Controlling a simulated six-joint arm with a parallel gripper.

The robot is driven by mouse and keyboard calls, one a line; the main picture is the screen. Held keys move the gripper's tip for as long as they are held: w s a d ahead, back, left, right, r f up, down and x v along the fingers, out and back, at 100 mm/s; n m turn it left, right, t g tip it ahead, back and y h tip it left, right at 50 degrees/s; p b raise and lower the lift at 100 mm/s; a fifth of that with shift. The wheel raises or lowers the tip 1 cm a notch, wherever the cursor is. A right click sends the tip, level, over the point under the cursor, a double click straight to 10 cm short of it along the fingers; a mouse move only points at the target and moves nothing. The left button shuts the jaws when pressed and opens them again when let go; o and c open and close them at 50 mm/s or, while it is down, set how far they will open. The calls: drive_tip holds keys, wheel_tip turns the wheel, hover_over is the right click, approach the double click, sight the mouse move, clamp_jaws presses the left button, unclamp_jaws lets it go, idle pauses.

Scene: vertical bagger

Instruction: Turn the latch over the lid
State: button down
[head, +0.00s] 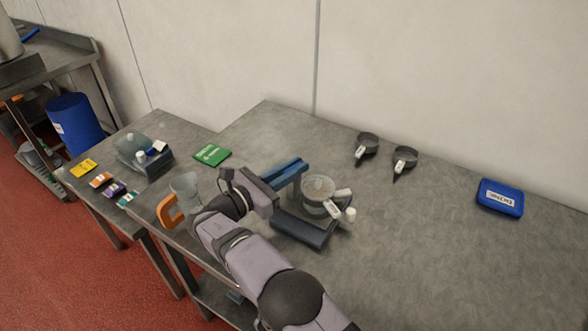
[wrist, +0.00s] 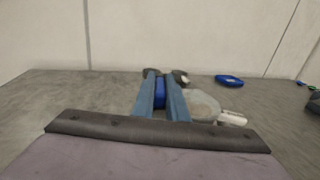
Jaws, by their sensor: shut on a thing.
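A clear round container with a pale lid (head: 318,187) stands at the middle of the table, beside a dark blue bar (head: 300,230). The lid also shows in the wrist view (wrist: 203,104), just right of the fingers. My gripper (head: 292,172) reaches in from the left, level with the container's far left side. In the wrist view my gripper (wrist: 160,98) has its two blue-grey fingers shut on a bright blue piece (wrist: 160,92), which looks like the latch. Most of that piece is hidden by the fingers. Small white parts (head: 344,194) sit at the container's right side.
Two dark scoops (head: 367,145) (head: 404,160) lie behind the container. A blue labelled box (head: 500,197) lies far right. The right of the table is mostly clear.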

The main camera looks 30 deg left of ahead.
drive_tip(key=shift+a+m+h+b, duration=0.25)
drive_tip(key=shift+m+h+b, duration=0.25)
drive_tip(key=shift+b, duration=0.55)
drive_tip(key=shift+s+d+r+g+h+b, duration=0.1)
drive_tip(key=shift+d+r+g+h+b, duration=0.05)
drive_tip(key=shift+g+h+b, duration=0.25)
drive_tip(key=c, duration=1.8)
unclamp_jaws()
drive_tip(key=shift+o, duration=0.2)
drive_tip(key=shift+d, duration=0.1)
wheel_tip(320, 180, up, 8)
drive_tip(key=p, duration=0.2)
drive_tip(key=shift+r+p, duration=0.2)
drive_tip(key=shift+p, duration=0.15)
drive_tip(key=shift+r+p, duration=0.75)
drive_tip(key=shift+p, duration=0.05)
